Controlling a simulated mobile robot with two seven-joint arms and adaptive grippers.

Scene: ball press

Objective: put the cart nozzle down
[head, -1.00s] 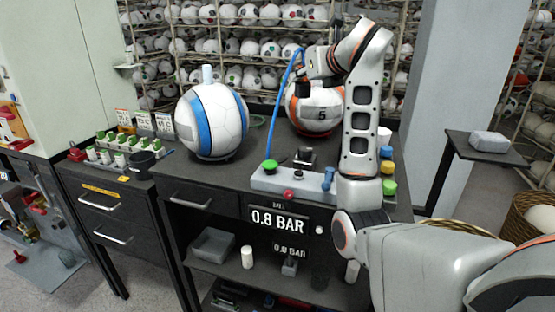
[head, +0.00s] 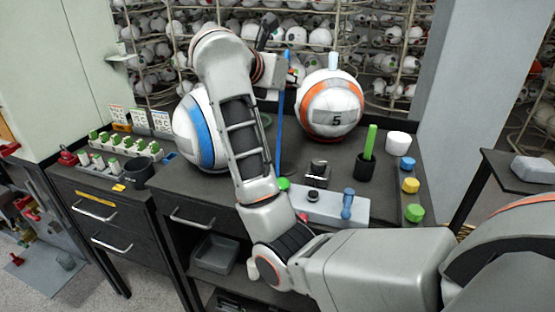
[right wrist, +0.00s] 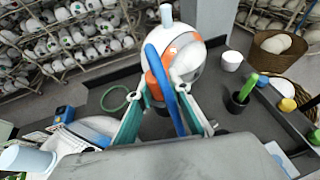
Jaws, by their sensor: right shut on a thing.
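My right gripper (head: 289,76), reaching in from the right, is raised over the back of the dark bench between two large balls. An orange-and-white ball (head: 331,103) stands just right of the gripper. My left gripper is out of view.
My arm partly covers a blue-and-white ball (head: 195,125). A pale control block (head: 330,208) lies at the front. A black cup (head: 365,168) with a green stick, a white cup (head: 398,143) and coloured knobs stand right. A green ring (right wrist: 114,98) lies left of the gripper.

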